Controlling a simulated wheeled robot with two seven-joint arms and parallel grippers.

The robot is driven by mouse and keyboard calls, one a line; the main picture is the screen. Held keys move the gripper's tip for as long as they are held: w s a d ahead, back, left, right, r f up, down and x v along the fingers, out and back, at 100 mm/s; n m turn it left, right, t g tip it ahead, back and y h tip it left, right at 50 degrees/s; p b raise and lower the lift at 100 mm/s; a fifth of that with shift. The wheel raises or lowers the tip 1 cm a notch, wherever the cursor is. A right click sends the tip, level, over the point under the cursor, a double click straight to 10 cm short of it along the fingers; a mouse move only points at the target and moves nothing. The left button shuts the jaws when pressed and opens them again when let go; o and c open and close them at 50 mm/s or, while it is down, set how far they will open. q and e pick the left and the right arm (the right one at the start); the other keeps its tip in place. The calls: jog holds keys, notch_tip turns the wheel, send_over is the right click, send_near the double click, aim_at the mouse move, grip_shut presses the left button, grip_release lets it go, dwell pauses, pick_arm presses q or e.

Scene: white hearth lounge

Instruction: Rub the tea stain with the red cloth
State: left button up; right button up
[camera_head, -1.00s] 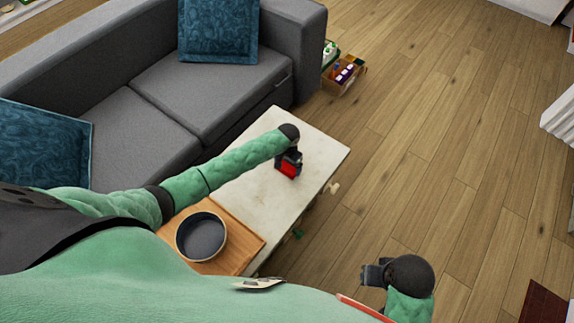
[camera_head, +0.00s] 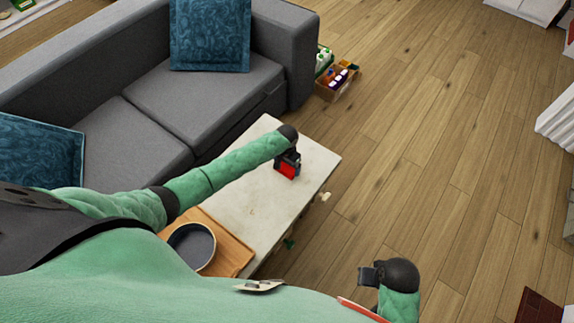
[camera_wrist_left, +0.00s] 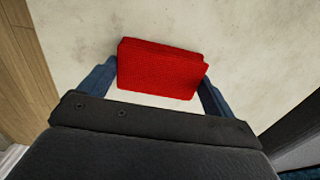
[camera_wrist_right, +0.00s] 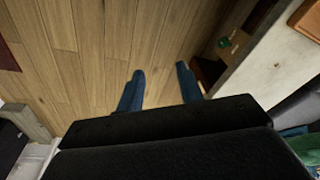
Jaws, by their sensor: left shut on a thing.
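The red cloth (camera_head: 287,172) is a thick folded block, held in my left gripper (camera_head: 287,162) over the far right part of the pale low table (camera_head: 232,205). In the left wrist view, the cloth (camera_wrist_left: 158,70) sits between the two fingers, which grip its sides, with the pale table top (camera_wrist_left: 250,50) beneath. I cannot tell whether it touches the top. The top has faint mottled marks, and I cannot single out the tea stain. My right gripper (camera_wrist_right: 158,88) is open and empty above the floor, right of the table.
A round dark pan (camera_head: 192,247) stands on a wooden board (camera_head: 233,258) at the table's near end. A grey sofa (camera_head: 205,85) lies behind the table. A box of bottles (camera_head: 337,84) stands on the floor by the sofa. The wooden floor at right is open.

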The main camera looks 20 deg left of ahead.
pick_arm(q)
jog(key=shift+s+r+p, duration=0.1)
jog(key=shift+r+p, duration=0.2)
jog(key=shift+r, duration=0.6)
jog(key=shift+r+p, duration=0.6)
jog(key=shift+r, duration=0.1)
jog(key=shift+r+p, duration=0.75)
jog(key=shift+r, duration=0.05)
jog(key=shift+r+p, duration=0.55)
jog(key=shift+r, duration=0.1)
jog(key=shift+r+p, duration=0.5)
jog(key=shift+r, duration=0.25)
jog(key=shift+r+p, duration=0.25)
jog(key=shift+p, duration=0.1)
pick_arm(e)
jog(key=s+d+f, duration=0.1)
jog(key=s+f, duration=0.1)
jog(key=f, duration=1)
jog(key=s+d+f, duration=0.2)
jog(key=s+f, duration=0.1)
jog(key=f, duration=0.9)
jog(key=shift+d, duration=0.25)
